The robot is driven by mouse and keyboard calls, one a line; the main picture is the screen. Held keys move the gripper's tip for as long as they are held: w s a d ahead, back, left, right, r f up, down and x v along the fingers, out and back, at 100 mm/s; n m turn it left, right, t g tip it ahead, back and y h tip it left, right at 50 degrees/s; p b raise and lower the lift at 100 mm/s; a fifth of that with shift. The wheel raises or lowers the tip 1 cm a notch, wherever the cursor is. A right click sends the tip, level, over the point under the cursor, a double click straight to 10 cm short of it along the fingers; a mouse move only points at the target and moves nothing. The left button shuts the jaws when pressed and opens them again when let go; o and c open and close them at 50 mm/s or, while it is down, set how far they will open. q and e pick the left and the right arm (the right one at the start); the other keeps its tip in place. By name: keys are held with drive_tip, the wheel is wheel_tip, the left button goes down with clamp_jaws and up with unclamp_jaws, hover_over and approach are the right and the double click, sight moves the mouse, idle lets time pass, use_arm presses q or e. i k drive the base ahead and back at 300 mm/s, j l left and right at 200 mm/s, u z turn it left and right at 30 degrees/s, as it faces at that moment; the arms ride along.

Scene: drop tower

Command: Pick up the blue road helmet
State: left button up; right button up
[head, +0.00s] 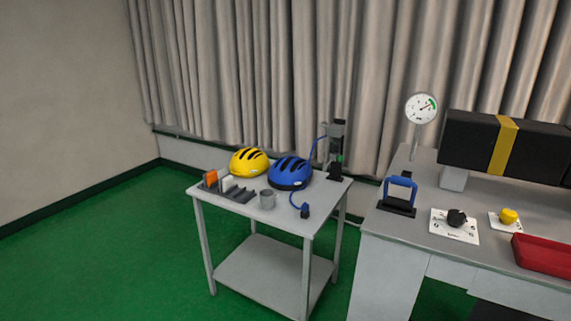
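The blue road helmet (288,173) sits on a small grey table (310,213), with dark vents on top. A yellow helmet (249,161) of similar shape stands close beside it on the left. Neither of my grippers shows in the head view.
Right, a bench (415,235) carries a dial gauge (421,108), knobs and a red tray (543,254).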

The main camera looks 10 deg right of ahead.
sight(288, 173)
drive_tip(key=i+j, duration=0.25)
drive_tip(key=i, duration=0.15)
drive_tip(key=i+j, duration=0.2)
drive_tip(key=i, duration=0.25)
drive_tip(key=i+j+z, duration=0.1)
drive_tip(key=i+j, duration=0.15)
drive_tip(key=i, duration=0.15)
